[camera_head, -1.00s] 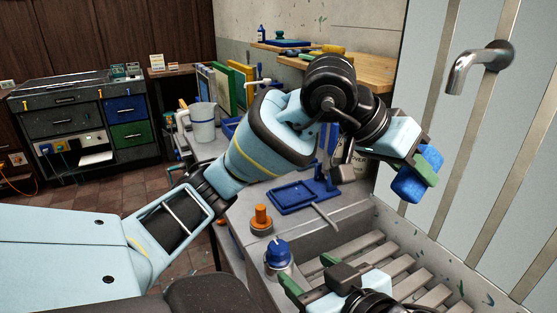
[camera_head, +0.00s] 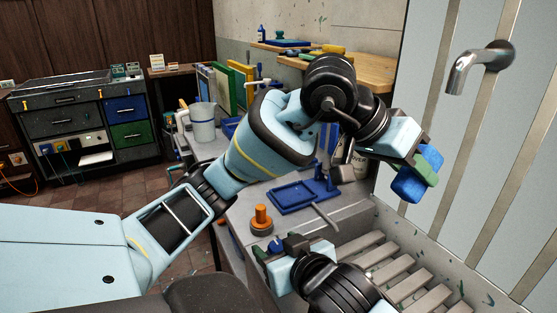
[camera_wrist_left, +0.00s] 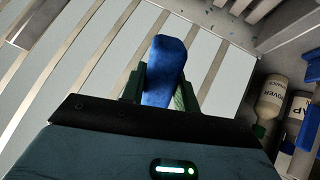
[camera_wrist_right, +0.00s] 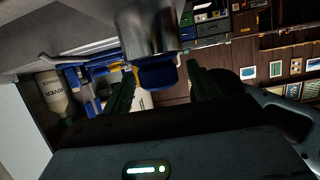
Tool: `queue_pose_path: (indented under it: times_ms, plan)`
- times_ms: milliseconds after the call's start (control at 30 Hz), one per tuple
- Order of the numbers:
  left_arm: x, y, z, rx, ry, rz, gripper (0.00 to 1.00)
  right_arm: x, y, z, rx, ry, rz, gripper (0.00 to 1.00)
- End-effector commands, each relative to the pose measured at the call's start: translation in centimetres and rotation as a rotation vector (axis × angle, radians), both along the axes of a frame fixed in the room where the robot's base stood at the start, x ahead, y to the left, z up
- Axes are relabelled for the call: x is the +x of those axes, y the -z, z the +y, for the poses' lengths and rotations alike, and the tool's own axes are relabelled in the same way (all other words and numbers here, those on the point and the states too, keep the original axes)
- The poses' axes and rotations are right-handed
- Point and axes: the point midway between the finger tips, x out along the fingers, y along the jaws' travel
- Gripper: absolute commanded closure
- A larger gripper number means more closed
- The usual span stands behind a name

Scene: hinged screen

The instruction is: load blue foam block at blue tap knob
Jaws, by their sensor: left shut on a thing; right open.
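The blue foam block (camera_head: 408,187) is held by my left gripper (camera_head: 420,172) at the right, raised in front of the panelled wall. In the left wrist view the block (camera_wrist_left: 163,70) sticks out between the green fingers. The blue tap knob (camera_head: 276,245) is mostly hidden behind my right gripper (camera_head: 270,252) in the head view. In the right wrist view the knob (camera_wrist_right: 158,76), on a metal cylinder, lies between the open fingers; I cannot tell whether they touch it.
An orange knob (camera_head: 261,220) stands on the grey counter just behind my right gripper. A blue tray (camera_head: 295,196) lies beyond it. A slatted basin (camera_head: 400,272) is at the right, below the wall spout (camera_head: 478,65). A white jug (camera_head: 202,122) stands further left.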

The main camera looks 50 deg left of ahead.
Motion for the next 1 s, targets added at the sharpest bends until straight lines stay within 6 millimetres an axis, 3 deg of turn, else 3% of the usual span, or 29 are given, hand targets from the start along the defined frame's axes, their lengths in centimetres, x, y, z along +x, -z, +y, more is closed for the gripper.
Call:
queue_pose_path:
  times_ms: [333,667,1000]
  plan:
    - [0.0,-0.02,0.0,0.0,0.0,0.0,0.88,0.02,0.06,0.17,0.0,0.0,-0.001,0.41]
    - [0.0,-0.02,0.0,0.0,0.0,0.0,0.88,0.03,0.07,0.15,0.0,0.0,0.0,0.84]
    - [0.0,-0.02,0.0,0.0,0.0,0.0,0.88,0.05,0.18,0.14,-0.006,-0.059,-0.002,0.85]
